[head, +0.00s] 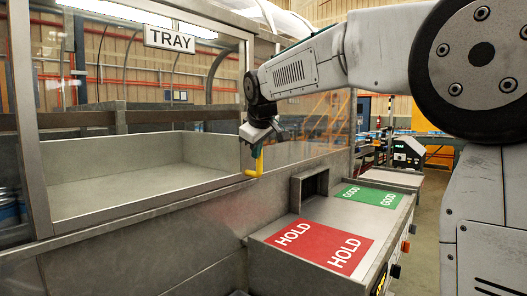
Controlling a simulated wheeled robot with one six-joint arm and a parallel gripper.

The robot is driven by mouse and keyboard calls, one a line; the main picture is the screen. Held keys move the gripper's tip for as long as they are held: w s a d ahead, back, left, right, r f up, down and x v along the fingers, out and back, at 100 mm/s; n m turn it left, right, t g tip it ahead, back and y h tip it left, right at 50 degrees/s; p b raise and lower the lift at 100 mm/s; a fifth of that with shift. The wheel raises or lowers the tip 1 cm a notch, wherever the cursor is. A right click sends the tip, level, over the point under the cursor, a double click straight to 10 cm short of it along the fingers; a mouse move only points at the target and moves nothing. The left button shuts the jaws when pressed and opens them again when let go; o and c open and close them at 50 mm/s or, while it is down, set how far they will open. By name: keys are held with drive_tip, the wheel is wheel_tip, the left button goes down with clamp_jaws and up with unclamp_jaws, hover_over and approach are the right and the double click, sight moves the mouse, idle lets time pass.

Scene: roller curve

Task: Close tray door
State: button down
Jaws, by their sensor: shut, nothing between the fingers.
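The tray door is a clear panel in a metal frame (34,120) on a grey cabinet, under a white sign reading TRAY (170,39). Its position is hard to tell because the panel is see-through. A yellow handle (254,170) sticks out at the right side of the tray opening. A grey tray (75,160) with low walls shows inside, empty. My gripper (257,148) is shut, just above and against or very near the yellow handle; I cannot tell whether they touch. My arm reaches in from the right.
A grey ledge right of the cabinet carries a red HOLD area (318,246) and a green GOOD area (369,195). A small dark slot box (309,187) stands at its back. Buttons line its front edge. Open floor lies to the right.

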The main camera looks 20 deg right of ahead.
drive_tip(key=shift+d, duration=0.2)
drive_tip(key=s+a+r, duration=0.5)
drive_tip(key=s+r, duration=0.3)
drive_tip(key=s+d+f+m+g, duration=0.1)
drive_tip(key=s+f+m+g, duration=0.2)
drive_tip(key=s+f, duration=1.1)
drive_tip(key=s+d+f+m+g+y, duration=0.1)
drive_tip(key=s+d+f+m+g, duration=0.1)
drive_tip(key=s+f, duration=1.2)
drive_tip(key=s+m, duration=0.1)
drive_tip(key=s, duration=0.6)
drive_tip(key=shift+s+d+f+m+g+y, duration=0.3)
drive_tip(key=shift+s+g, duration=0.05)
drive_tip(key=shift+g, duration=0.05)
drive_tip(key=shift+a, duration=0.1)
